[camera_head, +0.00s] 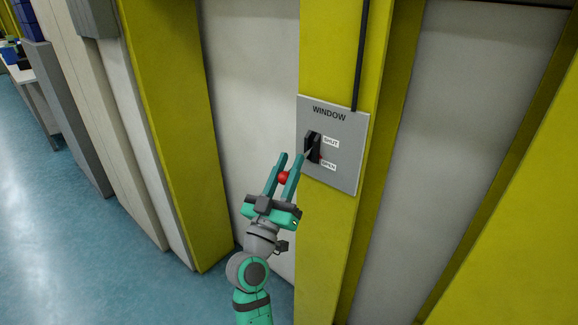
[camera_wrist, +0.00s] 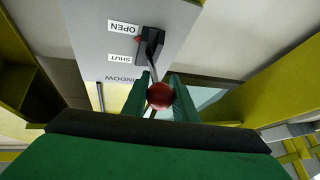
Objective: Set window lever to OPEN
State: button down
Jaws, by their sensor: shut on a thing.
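The window lever is a thin shaft with a red ball knob (camera_head: 283,177). It comes out of a black slotted housing (camera_head: 312,147) on a grey panel (camera_head: 352,150) marked WINDOW, with a SHUT label (camera_head: 331,142) above an OPEN label (camera_head: 328,165). My gripper (camera_head: 284,172) has its two green fingers on either side of the red knob, shut on it, out in front of the panel. In the wrist view the knob (camera_wrist: 159,95) sits between the fingers, and the shaft (camera_wrist: 152,55) runs to the housing. I cannot tell exactly which label the lever points to.
The panel is fixed to a yellow post (camera_head: 325,240), with a dark cable (camera_head: 361,50) running up from it. Pale wall sections and yellow posts stand on both sides. Blue floor (camera_head: 70,230) is clear at the left.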

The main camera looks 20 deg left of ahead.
jog(key=shift+s+a+f, duration=0.1)
jog(key=shift+a+f, duration=0.05)
jog(key=shift+a, duration=0.25)
jog(key=c, duration=1.4)
grip_release()
jog(key=shift+c, duration=0.2)
jog(key=shift+d, duration=0.1)
